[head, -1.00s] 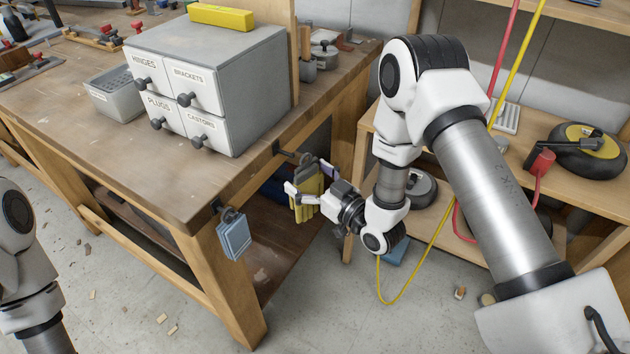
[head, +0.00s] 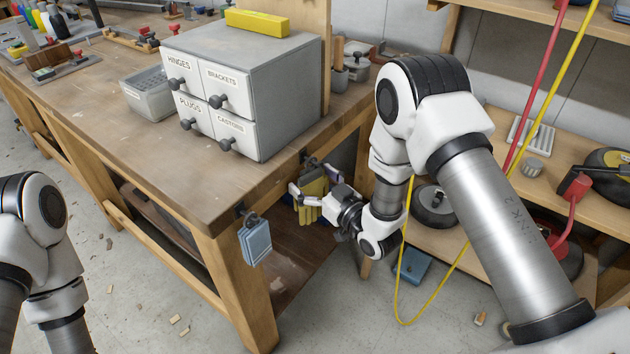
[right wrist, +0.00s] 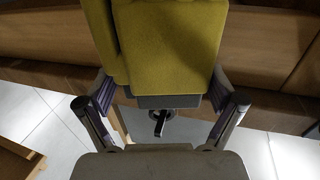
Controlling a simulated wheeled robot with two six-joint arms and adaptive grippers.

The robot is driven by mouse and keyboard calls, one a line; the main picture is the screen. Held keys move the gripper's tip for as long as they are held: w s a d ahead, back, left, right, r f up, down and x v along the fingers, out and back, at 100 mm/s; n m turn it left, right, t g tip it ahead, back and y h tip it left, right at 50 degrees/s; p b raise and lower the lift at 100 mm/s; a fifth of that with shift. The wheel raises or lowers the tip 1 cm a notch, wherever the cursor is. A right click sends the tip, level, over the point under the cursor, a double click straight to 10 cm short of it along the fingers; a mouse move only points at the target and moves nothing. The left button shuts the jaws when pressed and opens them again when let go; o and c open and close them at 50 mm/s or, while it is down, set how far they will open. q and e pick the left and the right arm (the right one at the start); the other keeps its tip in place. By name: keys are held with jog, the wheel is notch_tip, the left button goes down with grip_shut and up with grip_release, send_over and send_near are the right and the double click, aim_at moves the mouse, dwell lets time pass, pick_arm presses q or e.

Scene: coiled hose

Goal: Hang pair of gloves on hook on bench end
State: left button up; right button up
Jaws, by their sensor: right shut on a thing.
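The pair of yellow gloves (head: 312,196) is at the bench end, just below a dark hook (head: 309,162). My right gripper (head: 309,184) is shut on the gloves, one finger to each side. In the right wrist view the gloves (right wrist: 165,45) fill the upper middle, with a grey band and a small dark loop at their near end. The gripper (right wrist: 163,105) has its fingers at both sides of that band. I cannot tell whether the loop touches or is over the hook. My left gripper is out of view.
The wooden bench (head: 150,180) carries a grey drawer cabinet (head: 285,90) near this end. A blue item (head: 256,243) hangs from another hook near the bench's front corner. A shelf unit (head: 480,240) stands at right, with a yellow hose (head: 440,270) hanging down in front.

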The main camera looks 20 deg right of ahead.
dwell(0.4)
jog(key=o, duration=0.8)
